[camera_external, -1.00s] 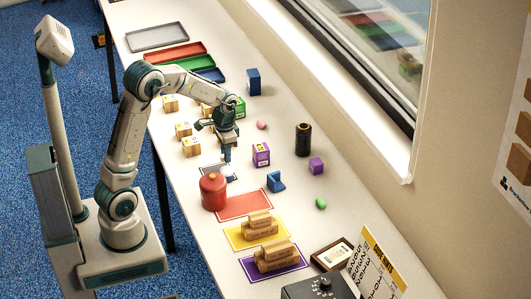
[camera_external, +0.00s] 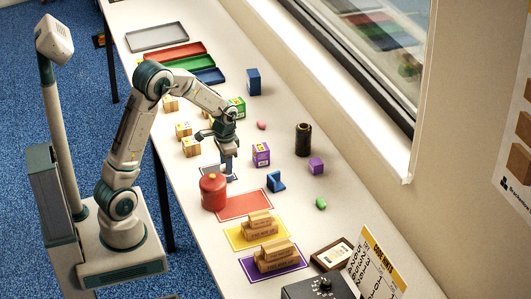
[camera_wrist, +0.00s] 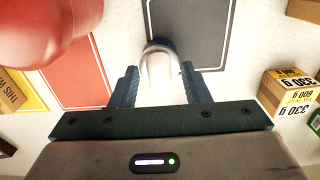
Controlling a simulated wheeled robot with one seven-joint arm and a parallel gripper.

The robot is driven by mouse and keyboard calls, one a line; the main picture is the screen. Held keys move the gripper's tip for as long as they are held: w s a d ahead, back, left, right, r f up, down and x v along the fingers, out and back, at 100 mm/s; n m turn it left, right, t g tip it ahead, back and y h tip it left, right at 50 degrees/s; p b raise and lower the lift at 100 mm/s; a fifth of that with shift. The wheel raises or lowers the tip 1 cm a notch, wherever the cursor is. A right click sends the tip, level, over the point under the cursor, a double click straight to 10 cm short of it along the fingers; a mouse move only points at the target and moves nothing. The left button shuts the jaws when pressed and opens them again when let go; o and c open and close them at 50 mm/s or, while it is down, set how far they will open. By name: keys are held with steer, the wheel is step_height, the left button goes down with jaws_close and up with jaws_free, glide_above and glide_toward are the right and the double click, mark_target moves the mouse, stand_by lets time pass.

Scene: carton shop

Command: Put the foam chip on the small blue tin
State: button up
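My gripper (camera_wrist: 160,68) points down over a dark grey mat (camera_wrist: 205,35) at the table's near side; it also shows in the external view (camera_external: 229,165). Its two fingers stand a small width apart, with a pale rounded piece, apparently the foam chip (camera_wrist: 161,76), between them. A dark blue curved rim shows just beyond the chip, apparently the small blue tin (camera_wrist: 158,44), mostly hidden under the chip. Whether the chip touches the tin is not clear. In the external view the fingers hide the chip.
A red canister (camera_external: 213,191) stands close beside my gripper; its red body (camera_wrist: 45,25) fills the wrist view's upper left. A red mat (camera_external: 244,205) lies in front.

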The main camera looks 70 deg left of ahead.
step_height(320, 180, up, 12)
steer(key=s+d+r+t, duration=0.3)
steer(key=s+d, duration=1.3)
steer(key=s, duration=0.2)
